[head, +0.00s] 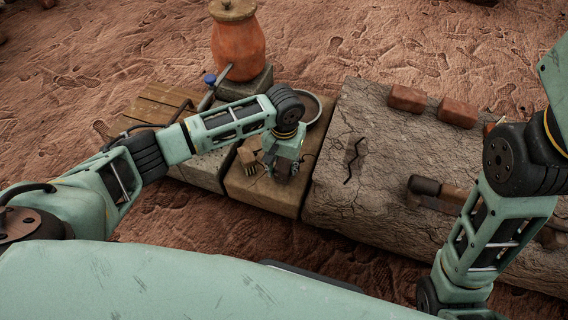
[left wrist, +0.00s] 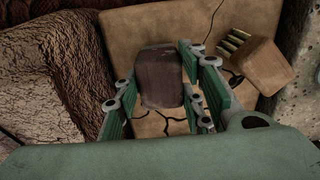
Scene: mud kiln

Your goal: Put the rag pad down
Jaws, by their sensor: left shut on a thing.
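The rag pad (left wrist: 160,77) is a dark brown, soft-edged block in the left wrist view. My left gripper (left wrist: 156,100) has its green fingers on either side of it and is shut on it. In the head view my left gripper (head: 283,170) points down over a tan clay block (head: 268,199), low against its top. The gripper mostly hides the pad in the head view. Whether the pad touches the block is hard to tell. My right arm comes in from the right, and its gripper is out of the picture.
A small brown block with pale pegs (left wrist: 257,63) lies beside the gripper. A round pan (head: 314,108) stands behind it. A cracked stone slab (head: 350,200) is to the right, with red bricks (head: 407,98). An orange jar (head: 237,45) stands at the back.

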